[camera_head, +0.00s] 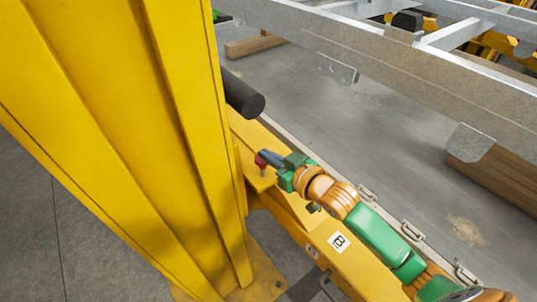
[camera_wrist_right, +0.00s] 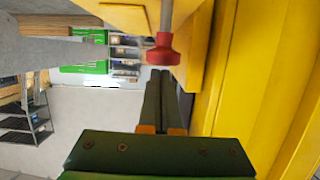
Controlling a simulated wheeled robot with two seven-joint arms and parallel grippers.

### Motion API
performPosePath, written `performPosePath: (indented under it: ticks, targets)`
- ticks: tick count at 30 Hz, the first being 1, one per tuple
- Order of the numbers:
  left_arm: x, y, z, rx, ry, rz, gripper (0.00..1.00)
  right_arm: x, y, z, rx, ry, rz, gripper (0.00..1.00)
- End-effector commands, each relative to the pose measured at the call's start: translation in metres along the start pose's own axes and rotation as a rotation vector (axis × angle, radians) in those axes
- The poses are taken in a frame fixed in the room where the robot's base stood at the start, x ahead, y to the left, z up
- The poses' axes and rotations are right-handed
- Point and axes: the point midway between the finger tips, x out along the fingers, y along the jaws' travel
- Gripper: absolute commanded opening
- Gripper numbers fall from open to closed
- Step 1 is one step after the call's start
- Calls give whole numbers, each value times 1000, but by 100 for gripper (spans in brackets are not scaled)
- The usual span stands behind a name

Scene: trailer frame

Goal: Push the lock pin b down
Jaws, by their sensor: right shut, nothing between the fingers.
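The lock pin b shows as a small red cap (camera_head: 261,165) on the yellow beam in the head view, close to the yellow post. In the right wrist view its red cap (camera_wrist_right: 161,55) sits on a thin grey rod, between yellow parts. My right gripper (camera_head: 265,156) is shut and empty, with its dark fingers right by the red cap. In the right wrist view the closed fingers (camera_wrist_right: 160,75) end at the cap; I cannot tell whether they touch it. The fingers partly hide the pin in the head view. My left gripper is not in view.
A tall yellow post (camera_head: 120,130) fills the left of the head view. The yellow beam (camera_head: 355,265) carries a "B" label (camera_head: 338,242). A black cylinder (camera_head: 243,95) juts out from behind the post. A grey metal frame (camera_head: 400,70) crosses the upper right.

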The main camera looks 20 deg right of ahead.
Motion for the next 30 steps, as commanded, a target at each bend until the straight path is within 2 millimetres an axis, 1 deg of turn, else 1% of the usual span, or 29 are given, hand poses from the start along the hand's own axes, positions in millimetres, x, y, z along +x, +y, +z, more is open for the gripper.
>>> performPosePath:
  ticks: [5, 7, 10, 13, 16, 25, 28, 30]
  targets:
    - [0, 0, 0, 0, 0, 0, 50, 0, 0, 0, 0, 0, 0, 0]
    - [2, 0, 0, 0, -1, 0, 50, 1, 0, 3, 1, -1, 0, 0]
    - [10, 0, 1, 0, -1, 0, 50, 4, 0, 16, 2, -3, 0, 0]
    - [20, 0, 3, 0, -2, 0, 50, 9, 1, 33, 3, -4, 1, 0]
    - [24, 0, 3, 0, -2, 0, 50, 11, 1, 39, 1, -1, 1, 0]
    - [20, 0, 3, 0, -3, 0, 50, 10, 1, 37, 2, -6, 0, 0]
    - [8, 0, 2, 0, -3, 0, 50, 8, 1, 26, 2, -5, 1, 0]
    - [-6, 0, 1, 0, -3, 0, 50, 6, 2, 12, 1, -3, 2, 0]
